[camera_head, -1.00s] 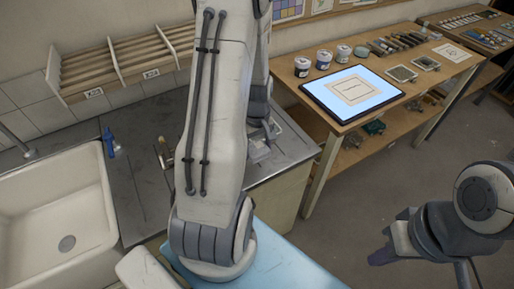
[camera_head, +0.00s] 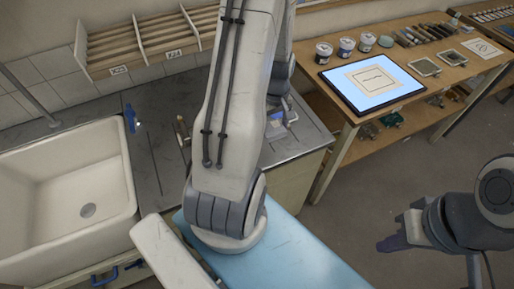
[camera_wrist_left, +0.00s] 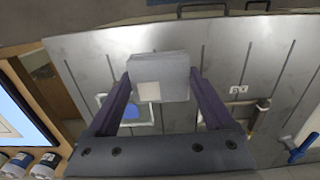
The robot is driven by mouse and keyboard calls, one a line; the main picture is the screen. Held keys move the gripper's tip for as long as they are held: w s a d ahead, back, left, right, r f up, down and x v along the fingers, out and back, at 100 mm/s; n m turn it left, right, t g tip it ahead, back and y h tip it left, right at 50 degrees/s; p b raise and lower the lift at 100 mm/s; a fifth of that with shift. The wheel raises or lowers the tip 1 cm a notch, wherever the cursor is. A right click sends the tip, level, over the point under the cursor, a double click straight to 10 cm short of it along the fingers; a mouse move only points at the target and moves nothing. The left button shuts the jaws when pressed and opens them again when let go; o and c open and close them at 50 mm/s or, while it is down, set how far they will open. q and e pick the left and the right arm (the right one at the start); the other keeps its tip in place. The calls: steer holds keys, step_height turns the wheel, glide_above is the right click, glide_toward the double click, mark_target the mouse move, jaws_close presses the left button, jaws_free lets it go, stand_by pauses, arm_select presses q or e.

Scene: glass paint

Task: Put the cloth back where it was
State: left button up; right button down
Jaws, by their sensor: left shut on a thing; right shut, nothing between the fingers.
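The cloth (camera_wrist_left: 174,72) is a folded light grey piece with a paler square on its face. In the left wrist view it sits between the two purple fingers of my left gripper (camera_wrist_left: 160,88), which is shut on it, over the grey metal counter (camera_wrist_left: 225,60). In the head view my left arm hides most of that gripper and the cloth. A white-framed item with a blue patch (camera_wrist_left: 133,113) shows just below the cloth in the wrist view. My right gripper (camera_head: 392,243) is shut and empty over the floor at the right.
A white sink (camera_head: 88,165) is at the left, with a blue-handled tool (camera_head: 130,118) by its corner. A wooden bench (camera_head: 440,72) at the right holds a lit tablet (camera_head: 372,82) and paint jars (camera_head: 346,47). A light-blue surface (camera_head: 290,255) lies below my left arm.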

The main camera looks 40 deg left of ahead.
mark_target(274, 128)
arm_select(q)
step_height(274, 128, up, 9)
steer(key=p, duration=0.7)
steer(key=shift+f, duration=0.15)
